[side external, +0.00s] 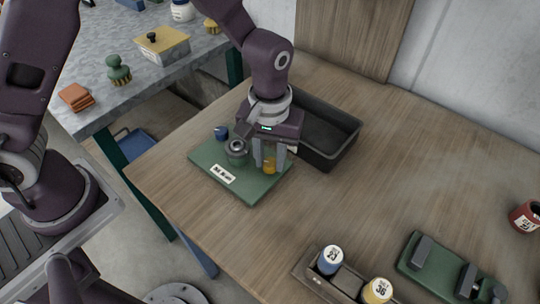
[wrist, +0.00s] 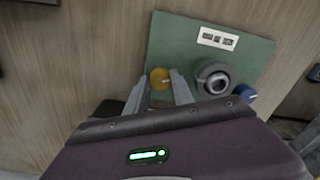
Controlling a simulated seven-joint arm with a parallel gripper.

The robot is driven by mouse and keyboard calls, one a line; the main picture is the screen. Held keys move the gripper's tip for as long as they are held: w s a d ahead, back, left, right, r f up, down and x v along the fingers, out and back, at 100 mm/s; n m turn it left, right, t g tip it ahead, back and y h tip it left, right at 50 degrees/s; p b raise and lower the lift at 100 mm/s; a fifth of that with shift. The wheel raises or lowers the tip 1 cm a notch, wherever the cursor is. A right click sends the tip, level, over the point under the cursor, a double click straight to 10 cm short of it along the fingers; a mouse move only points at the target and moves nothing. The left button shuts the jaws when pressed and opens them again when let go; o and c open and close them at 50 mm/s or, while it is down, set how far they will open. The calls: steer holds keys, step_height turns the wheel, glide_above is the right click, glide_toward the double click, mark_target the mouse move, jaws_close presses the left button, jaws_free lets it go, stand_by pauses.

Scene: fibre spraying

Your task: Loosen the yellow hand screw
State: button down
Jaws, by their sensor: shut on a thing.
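The yellow hand screw (side external: 269,168) is at the right part of a green base plate (side external: 246,192). It also shows in the wrist view (wrist: 160,76), between the ends of my fingers. My gripper (side external: 269,158) points down over the plate and is shut on the yellow hand screw, with one finger on each side. The wrist view shows both fingers (wrist: 157,88). A grey round fitting (wrist: 213,79) with a hole stands beside it, and a blue knob (wrist: 243,94) lies past that. The screw's shank is hidden.
A dark open bin (side external: 340,142) stands close behind my gripper. A wooden holder with blue (side external: 331,260) and yellow (side external: 377,291) spools and a green fixture (side external: 437,262) are at the front right. A red spool (side external: 525,216) stands far right. The middle of the table is clear.

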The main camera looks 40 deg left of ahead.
steer(key=shift+n, duration=0.7)
steer(key=c, duration=1.1)
jaws_free()
steer(key=shift+r, duration=0.1)
step_height(320, 180, up, 7)
steer(key=shift+r, duration=0.15)
step_height(320, 180, up, 6)
steer(key=r+m+h, duration=0.1)
glide_above(269, 162)
steer(key=s+a, duration=0.2)
steer(key=a, duration=0.1)
steer(key=s+a+r+m+t, duration=0.1)
steer(key=s+a+r+t, duration=0.1)
steer(key=s+a+r, duration=0.15)
steer(key=s+a+r+m+t, duration=0.1)
steer(key=s+a+r+m, duration=0.1)
steer(key=s+a, duration=0.2)
steer(key=s+a+r+m+t+y, duration=0.1)
steer(key=s+a, duration=0.3)
steer(key=s, duration=0.4)
steer(key=shift+s+r+m+t, duration=0.4)
steer(key=shift+r+m+t, duration=0.25)
steer(key=shift+t, duration=0.15)
